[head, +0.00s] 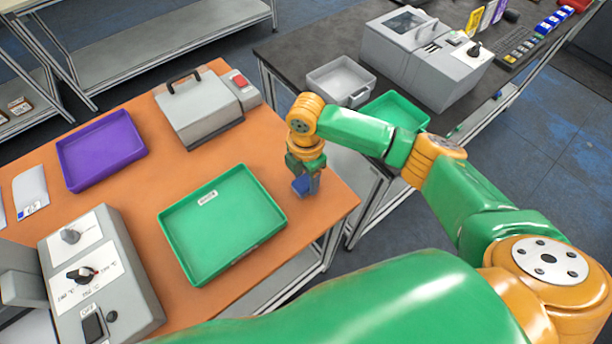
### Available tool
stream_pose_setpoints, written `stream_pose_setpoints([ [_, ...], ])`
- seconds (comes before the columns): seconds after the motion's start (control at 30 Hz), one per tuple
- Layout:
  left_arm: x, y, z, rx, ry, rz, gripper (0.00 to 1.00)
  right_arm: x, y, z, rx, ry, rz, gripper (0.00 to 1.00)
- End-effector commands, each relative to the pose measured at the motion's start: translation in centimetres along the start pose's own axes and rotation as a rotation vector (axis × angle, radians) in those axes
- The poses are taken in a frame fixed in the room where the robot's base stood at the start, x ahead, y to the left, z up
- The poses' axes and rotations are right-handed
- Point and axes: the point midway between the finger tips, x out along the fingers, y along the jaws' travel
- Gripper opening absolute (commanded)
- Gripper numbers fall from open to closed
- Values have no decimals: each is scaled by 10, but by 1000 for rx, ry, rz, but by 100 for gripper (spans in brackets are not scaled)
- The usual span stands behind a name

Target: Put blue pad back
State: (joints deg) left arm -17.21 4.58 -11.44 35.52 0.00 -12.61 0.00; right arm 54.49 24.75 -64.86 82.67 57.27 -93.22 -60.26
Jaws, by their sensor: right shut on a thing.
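My right gripper (304,185) points down over the right edge of the orange table, to the right of the green tray. It is shut on the small blue pad (300,186), which shows at the fingertips. I cannot tell whether the pad touches the table top. The green tray (174,231) lies on the orange table and is empty apart from a small label on its far wall. My left gripper is not in view.
The orange table (150,184) also holds a purple tray (100,157), a grey machine with a handle (200,108) and a grey control box (102,275). A dark table (300,50) at the back right bears a grey tray (340,80), another green tray (398,108) and a large grey machine (420,60).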

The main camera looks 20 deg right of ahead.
Motion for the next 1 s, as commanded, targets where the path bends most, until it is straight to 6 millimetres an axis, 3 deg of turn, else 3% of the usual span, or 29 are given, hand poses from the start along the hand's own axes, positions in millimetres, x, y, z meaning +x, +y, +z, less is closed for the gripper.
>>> stream_pose_setpoints([
  [0.07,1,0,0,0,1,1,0,3,0,0,0,1,0,3],
  [0.1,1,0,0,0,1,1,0,2,0,0,0,1,0,66],
  [0.17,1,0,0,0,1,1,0,2,0,0,0,1,0,82],
  [0.2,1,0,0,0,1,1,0,2,0,0,0,1,0,85],
  [0.47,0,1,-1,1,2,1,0,1,0,0,0,0,0,85],
  [0.57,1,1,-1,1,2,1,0,-10,1,0,0,1,2,85],
  [0.8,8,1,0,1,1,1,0,-76,2,0,0,0,5,85],
  [1.0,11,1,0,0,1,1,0,-114,1,0,0,1,1,85],
])
